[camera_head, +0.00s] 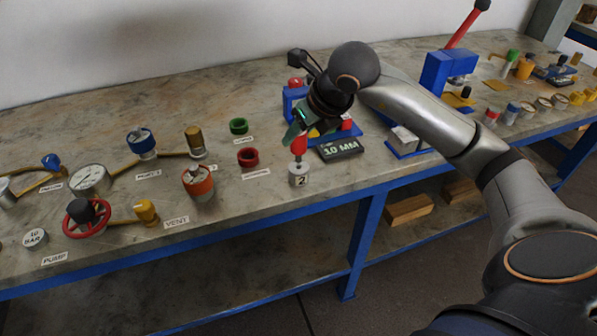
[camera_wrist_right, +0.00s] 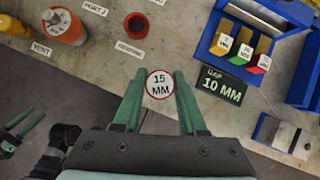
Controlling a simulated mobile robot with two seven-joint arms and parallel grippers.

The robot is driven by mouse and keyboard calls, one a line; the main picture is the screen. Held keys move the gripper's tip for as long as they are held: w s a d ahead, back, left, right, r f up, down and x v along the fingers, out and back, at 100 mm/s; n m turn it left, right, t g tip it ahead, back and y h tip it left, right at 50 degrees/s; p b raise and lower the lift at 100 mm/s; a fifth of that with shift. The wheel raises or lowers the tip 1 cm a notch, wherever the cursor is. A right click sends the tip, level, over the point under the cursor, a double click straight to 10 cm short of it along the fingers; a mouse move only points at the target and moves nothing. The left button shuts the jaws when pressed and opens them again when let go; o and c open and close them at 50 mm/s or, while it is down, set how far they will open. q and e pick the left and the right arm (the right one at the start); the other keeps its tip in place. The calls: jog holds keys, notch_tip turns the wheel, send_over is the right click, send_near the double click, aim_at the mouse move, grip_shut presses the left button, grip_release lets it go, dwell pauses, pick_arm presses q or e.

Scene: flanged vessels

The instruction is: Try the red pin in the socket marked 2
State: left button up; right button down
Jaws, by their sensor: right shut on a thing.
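The red pin (camera_head: 299,146) stands upright, its lower end at the top of the grey socket marked 2 (camera_head: 299,180). I cannot tell how far, if at all, it is inside. My right gripper (camera_head: 299,134) is shut on the pin's upper part from above. In the right wrist view the pin's round top, marked 15 MM (camera_wrist_right: 160,84), sits between the green fingertips; the socket is hidden there. My left gripper (camera_wrist_right: 33,120) shows at that view's lower left, its two green fingers apart and empty, away from the pin.
A red ring (camera_head: 248,157) and a green ring (camera_head: 239,126) lie left of the pin. A black GAP 10 MM plate (camera_head: 340,149) and a blue tray (camera_wrist_right: 240,67) of marked blocks are close on the right. An orange vessel (camera_head: 198,183) stands left. The bench's front edge is near.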

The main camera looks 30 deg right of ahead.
jog(key=shift+f+b, duration=0.9)
jog(key=shift+b, duration=0.25)
dwell(1.1)
dwell(0.9)
jog(key=shift+r+p, duration=0.7)
jog(key=shift+r, duration=0.2)
jog(key=shift+r+p, duration=2.3)
jog(key=shift+r, duration=0.75)
